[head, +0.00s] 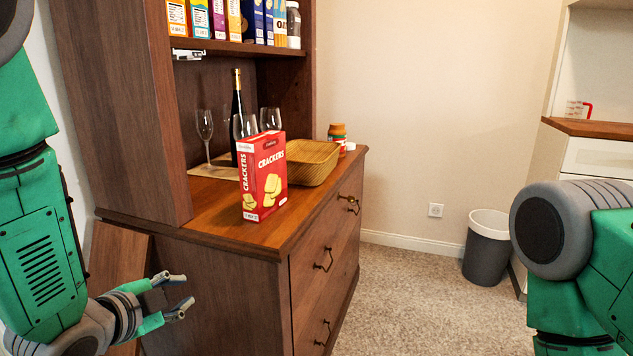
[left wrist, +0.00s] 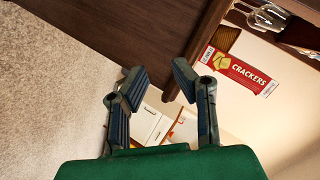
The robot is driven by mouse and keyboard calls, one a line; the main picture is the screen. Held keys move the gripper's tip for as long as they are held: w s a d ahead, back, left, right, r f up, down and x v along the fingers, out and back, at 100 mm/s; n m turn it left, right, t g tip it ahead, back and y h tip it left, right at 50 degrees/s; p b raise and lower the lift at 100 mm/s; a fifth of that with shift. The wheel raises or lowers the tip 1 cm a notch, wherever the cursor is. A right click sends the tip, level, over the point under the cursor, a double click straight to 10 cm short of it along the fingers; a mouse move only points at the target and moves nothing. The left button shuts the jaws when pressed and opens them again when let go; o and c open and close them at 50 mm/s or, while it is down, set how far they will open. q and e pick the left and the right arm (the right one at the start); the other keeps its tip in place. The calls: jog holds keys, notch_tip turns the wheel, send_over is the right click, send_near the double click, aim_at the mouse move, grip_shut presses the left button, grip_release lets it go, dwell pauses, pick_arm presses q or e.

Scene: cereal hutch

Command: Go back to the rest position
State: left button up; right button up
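My left gripper (head: 178,294) is low at the left, beside the end of the wooden hutch, below its counter. In the left wrist view the left gripper (left wrist: 157,82) has its two fingers apart with nothing between them. A red crackers box (head: 268,176) stands upright on the hutch counter (head: 215,213), near its front edge, apart from the gripper. The crackers box also shows in the left wrist view (left wrist: 240,69). My right arm shows at the right edge of the head view, but its gripper is out of the picture.
A wicker basket (head: 312,163), wine glasses (head: 205,128), a dark bottle (head: 237,105) and a jar (head: 337,134) stand on the counter. Several cereal boxes (head: 218,20) line the shelf above. A grey bin (head: 487,247) stands at the right; the carpet (head: 410,300) between is clear.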

pick_arm(q)
jog(key=s+a+f+n+g+y, duration=0.1)
jog(key=s+f+n+g, duration=0.2)
jog(key=s+f, duration=0.35)
jog(key=s+a+f+n+g+y, duration=0.15)
jog(key=s+f+n, duration=0.25)
jog(key=f, duration=0.6)
jog(key=s+a+f+n+g, duration=0.1)
jog(key=s+f+n+g, duration=0.25)
jog(key=s+f, duration=0.45)
jog(key=s+a+f+n+g, duration=0.1)
jog(key=s+f+n+g, duration=0.25)
jog(key=s, duration=0.85)
notch_tip(320, 180, up, 13)
jog(key=s+p, duration=0.1)
jog(key=p, duration=1.2)
jog(key=shift+y, duration=0.45)
